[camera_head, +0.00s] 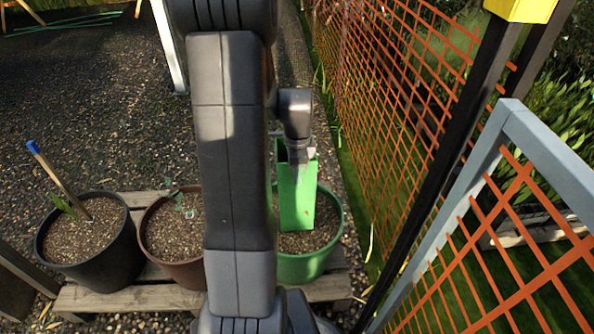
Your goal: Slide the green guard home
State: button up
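The green guard (298,200) is a tall, square, hollow tube in the right part of the middle of the view. It stands about upright at the green pot (304,268), its lower end in front of the pot's soil. I cannot tell whether it touches the soil. My gripper (299,158) points down at the guard's upper edge and appears shut on its wall. The fingertips are small and partly hidden. Any cane or plant inside the guard is hidden.
A black pot (88,248) holds a blue-tipped cane (58,178) and a small plant. A brown pot (172,234) with a seedling is partly behind my arm. The pots stand on a wooden pallet (130,300). Orange mesh fencing (385,90) and a grey-framed panel (545,150) close off the right.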

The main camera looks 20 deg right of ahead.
notch_tip(320, 180, up, 14)
jog(key=p, duration=0.3)
dwell(0.4)
jog(key=shift+f, duration=0.2)
notch_tip(320, 180, down, 12)
jog(key=b, duration=0.2)
dwell(0.5)
jog(key=shift+f, duration=0.2)
